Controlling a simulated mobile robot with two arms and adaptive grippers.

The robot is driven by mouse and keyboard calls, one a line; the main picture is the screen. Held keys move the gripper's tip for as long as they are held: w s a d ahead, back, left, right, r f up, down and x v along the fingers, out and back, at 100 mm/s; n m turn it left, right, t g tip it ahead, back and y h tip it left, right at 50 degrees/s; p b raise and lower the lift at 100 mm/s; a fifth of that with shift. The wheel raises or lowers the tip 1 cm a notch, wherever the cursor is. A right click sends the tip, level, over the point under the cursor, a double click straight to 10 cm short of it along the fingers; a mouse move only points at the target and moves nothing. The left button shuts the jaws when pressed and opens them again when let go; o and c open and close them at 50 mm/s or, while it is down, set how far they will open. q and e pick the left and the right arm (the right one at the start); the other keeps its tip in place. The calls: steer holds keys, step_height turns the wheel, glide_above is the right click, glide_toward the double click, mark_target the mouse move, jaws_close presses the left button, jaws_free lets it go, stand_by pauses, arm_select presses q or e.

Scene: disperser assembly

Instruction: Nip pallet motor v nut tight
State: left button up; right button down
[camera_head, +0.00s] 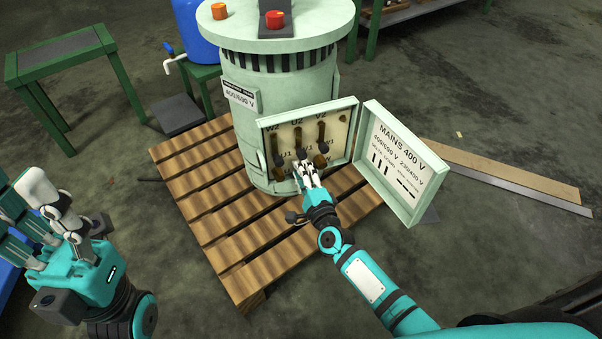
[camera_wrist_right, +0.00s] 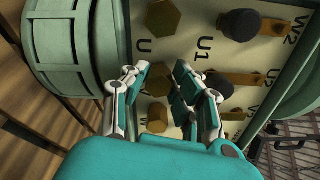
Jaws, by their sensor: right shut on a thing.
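The pale green motor (camera_head: 240,115) stands upright on a wooden pallet (camera_head: 215,215), its terminal box (camera_head: 352,130) open. Inside are two rows of terminals with brass links and dark knobs, labelled W2, U2, V2 above; the lower labels are partly covered. My right gripper (camera_head: 308,172) reaches into the lower row, near its middle, with its fingers closed. In the right wrist view the right gripper's (camera_wrist_right: 163,78) fingertips close at the terminal board; the V nut between them is mostly hidden. My left gripper (camera_head: 35,205) is open and empty, at the far left, away from the motor.
The box door (camera_head: 403,165), lettered MAINS 400 V, hangs open on the right, near my right forearm. A red knob (camera_head: 275,19) and an orange knob (camera_head: 219,11) are on the motor top. A green table (camera_head: 62,55) stands at left; planks (camera_head: 500,172) lie on the floor at right.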

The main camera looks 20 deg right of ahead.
stand_by(0.3)
steer(key=shift+f, duration=0.1)
steer(key=c, duration=1.4)
jaws_free()
steer(key=shift+o, duration=0.2)
steer(key=shift+s, duration=0.1)
steer(key=s+d, duration=0.1)
steer(key=s, duration=1)
steer(key=shift+s, duration=0.4)
